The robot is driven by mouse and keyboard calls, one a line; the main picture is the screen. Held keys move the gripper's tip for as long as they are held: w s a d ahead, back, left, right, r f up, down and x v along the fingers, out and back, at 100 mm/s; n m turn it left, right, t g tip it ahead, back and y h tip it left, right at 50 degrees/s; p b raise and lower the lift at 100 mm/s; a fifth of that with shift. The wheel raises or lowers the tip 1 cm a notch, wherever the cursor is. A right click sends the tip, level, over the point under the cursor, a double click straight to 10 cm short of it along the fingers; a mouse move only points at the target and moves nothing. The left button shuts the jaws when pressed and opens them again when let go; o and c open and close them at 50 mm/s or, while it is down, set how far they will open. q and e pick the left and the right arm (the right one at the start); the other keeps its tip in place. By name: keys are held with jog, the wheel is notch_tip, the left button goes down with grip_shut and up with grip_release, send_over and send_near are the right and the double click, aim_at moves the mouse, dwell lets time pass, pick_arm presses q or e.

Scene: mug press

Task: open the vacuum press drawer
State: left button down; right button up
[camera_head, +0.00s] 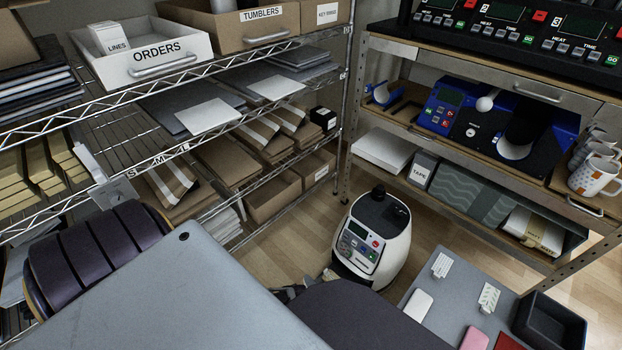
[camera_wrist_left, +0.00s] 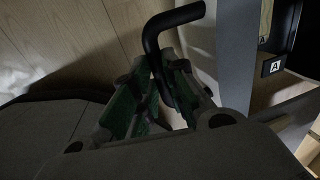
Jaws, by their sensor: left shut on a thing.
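A white rounded machine with a dark top and a button panel, which looks like the vacuum press (camera_head: 372,240), stands in the middle of the head view. My left gripper (camera_head: 287,292) shows only as a small part at its lower left, mostly hidden by a dark rounded shape in front. In the left wrist view my left gripper (camera_wrist_left: 155,108) has its green-padded fingers closed around a bent black bar handle (camera_wrist_left: 172,20). What the handle is fixed to is not clear there. The drawer itself is not clearly visible. My right gripper is in neither view.
A wire rack with an ORDERS bin (camera_head: 150,55) stands at left. A metal shelf holds a blue mug press (camera_head: 500,125) and mugs (camera_head: 596,170). A grey table with a black tray (camera_head: 549,322) is at lower right. A grey panel (camera_head: 170,300) fills the lower left. Wooden floor shows behind the machine.

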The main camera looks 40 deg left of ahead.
pick_arm(q)
jog(key=s+p, duration=0.4)
jog(key=s, duration=0.6)
jog(key=shift+a, duration=0.45)
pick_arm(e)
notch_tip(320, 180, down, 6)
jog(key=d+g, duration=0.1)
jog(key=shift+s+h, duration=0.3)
pick_arm(q)
jog(key=c, duration=1.5)
grip_release()
jog(key=shift+o, duration=0.2)
jog(key=shift+r, duration=0.1)
notch_tip(320, 180, up, 12)
jog(key=s, duration=0.2)
jog(key=shift+f, duration=0.25)
